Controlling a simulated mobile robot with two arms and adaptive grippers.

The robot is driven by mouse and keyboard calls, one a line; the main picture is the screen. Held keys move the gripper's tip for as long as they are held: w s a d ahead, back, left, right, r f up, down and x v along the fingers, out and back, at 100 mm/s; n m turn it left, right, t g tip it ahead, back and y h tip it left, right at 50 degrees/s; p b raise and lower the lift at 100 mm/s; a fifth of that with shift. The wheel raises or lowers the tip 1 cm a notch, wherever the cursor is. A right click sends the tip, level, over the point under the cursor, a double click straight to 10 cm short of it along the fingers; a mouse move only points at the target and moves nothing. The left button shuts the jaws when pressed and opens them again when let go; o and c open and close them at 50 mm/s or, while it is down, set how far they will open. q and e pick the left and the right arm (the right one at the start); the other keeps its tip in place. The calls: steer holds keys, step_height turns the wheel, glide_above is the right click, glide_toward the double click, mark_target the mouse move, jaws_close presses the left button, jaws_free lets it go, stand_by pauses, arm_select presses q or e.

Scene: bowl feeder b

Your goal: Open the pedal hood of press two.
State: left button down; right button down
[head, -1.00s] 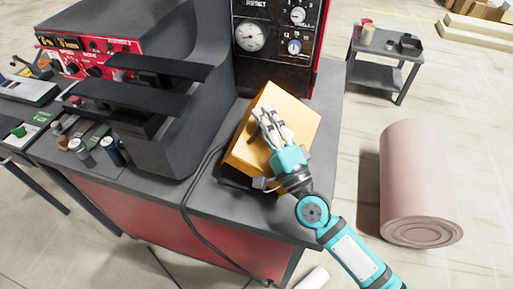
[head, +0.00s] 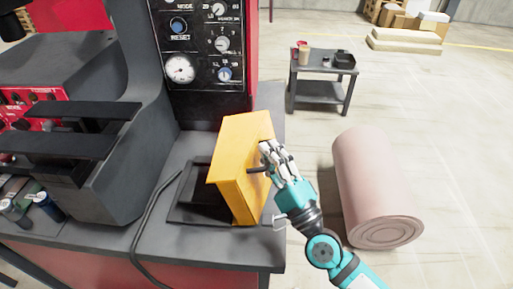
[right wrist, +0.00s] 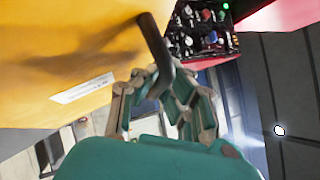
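The yellow pedal hood (head: 237,172) of the press is swung up on the grey table and stands tilted, its broad face toward the right. A dark opening (head: 200,197) with a black pedal area shows to its left. My right gripper (head: 268,160) is at the hood's right side, at its dark handle. In the right wrist view the black handle (right wrist: 155,45) runs down between the fingers (right wrist: 160,88), which close around it. The yellow hood (right wrist: 60,55) fills the upper left there. My left gripper is not in view.
The press panel (head: 205,45) with gauge and knobs stands behind the hood. A black cable (head: 150,220) lies on the table at the left.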

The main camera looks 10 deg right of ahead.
steer(key=shift+s+d+f, duration=0.2)
steer(key=shift+f, duration=0.3)
steer(key=c, duration=1.6)
jaws_free()
steer(key=shift+c, duration=0.2)
steer(key=shift+r, duration=0.15)
steer(key=v, duration=1.2)
steer(key=shift+r, duration=0.1)
